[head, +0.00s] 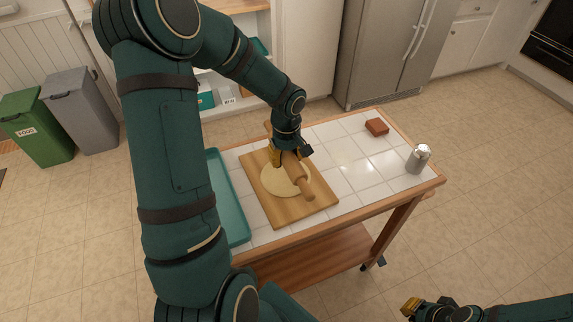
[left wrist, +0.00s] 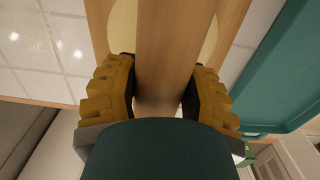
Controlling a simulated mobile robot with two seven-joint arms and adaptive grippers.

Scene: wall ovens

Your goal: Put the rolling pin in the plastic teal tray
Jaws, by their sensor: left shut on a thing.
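The wooden rolling pin (head: 299,176) lies over a round of pale dough (head: 277,182) on a wooden board (head: 283,213) on the tiled table. My left gripper (head: 282,158) is at the pin's far part. In the left wrist view, its yellow fingers (left wrist: 160,97) stand on both sides of the pin (left wrist: 168,45), shut on it. The teal tray (head: 229,207) lies on the table left of the board, partly hidden by my left arm; its edge also shows in the left wrist view (left wrist: 275,90). My right gripper (head: 411,306) is at the lower right, away from the table.
A metal shaker (head: 418,158) stands near the table's right corner, and a small reddish-brown block (head: 377,127) lies near the back edge. White tiles (head: 345,165) between them and the board are clear. Bins and a fridge stand on the floor away from the table.

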